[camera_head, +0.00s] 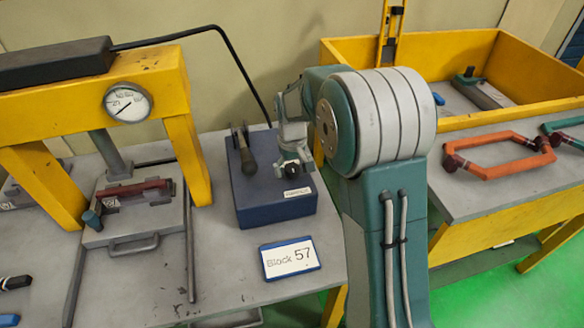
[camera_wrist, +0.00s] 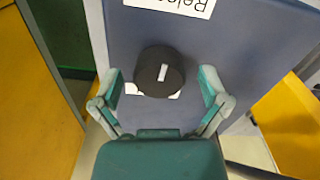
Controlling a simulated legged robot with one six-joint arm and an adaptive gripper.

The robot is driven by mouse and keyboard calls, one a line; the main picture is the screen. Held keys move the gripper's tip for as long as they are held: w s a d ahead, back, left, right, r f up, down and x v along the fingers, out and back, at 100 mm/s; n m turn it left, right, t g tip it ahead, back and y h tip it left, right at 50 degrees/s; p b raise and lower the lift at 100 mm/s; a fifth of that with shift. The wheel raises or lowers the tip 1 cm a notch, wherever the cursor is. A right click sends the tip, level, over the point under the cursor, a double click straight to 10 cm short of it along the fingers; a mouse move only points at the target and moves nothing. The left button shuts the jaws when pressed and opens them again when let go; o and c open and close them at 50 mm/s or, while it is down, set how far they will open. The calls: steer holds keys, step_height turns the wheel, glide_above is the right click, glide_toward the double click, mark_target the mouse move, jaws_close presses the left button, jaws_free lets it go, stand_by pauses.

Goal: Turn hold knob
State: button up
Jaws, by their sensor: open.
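A round black knob (camera_wrist: 160,72) with a white pointer line sits on the blue control box, seen in the wrist view. The pointer is tilted slightly off the picture's vertical. A white label, partly hidden, shows below the knob. Another label (camera_wrist: 180,5), cut off and reading like "Rele…", is at the top edge. My gripper (camera_wrist: 159,88) is open, with one finger on each side of the knob and gaps visible between. In the head view the blue box (camera_head: 270,210) stands on the table, with my gripper (camera_head: 292,166) at its upper right; the knob there cannot be made out.
A black-handled lever (camera_head: 246,153) stands on the box close to my gripper's left. A yellow press (camera_head: 185,150) with a dial gauge is at the left. A "Block 57" sign (camera_head: 290,258) lies in front. A yellow crate (camera_head: 500,75) is at the right.

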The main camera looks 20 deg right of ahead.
mark_target(292, 167)
steer(key=c, duration=1.1)
steer(key=shift+c, duration=0.2)
steer(key=shift+n, duration=0.4)
steer(key=o, duration=1.1)
steer(key=shift+f, duration=0.1)
steer(key=shift+o, duration=0.2)
step_height(292, 167, up, 12)
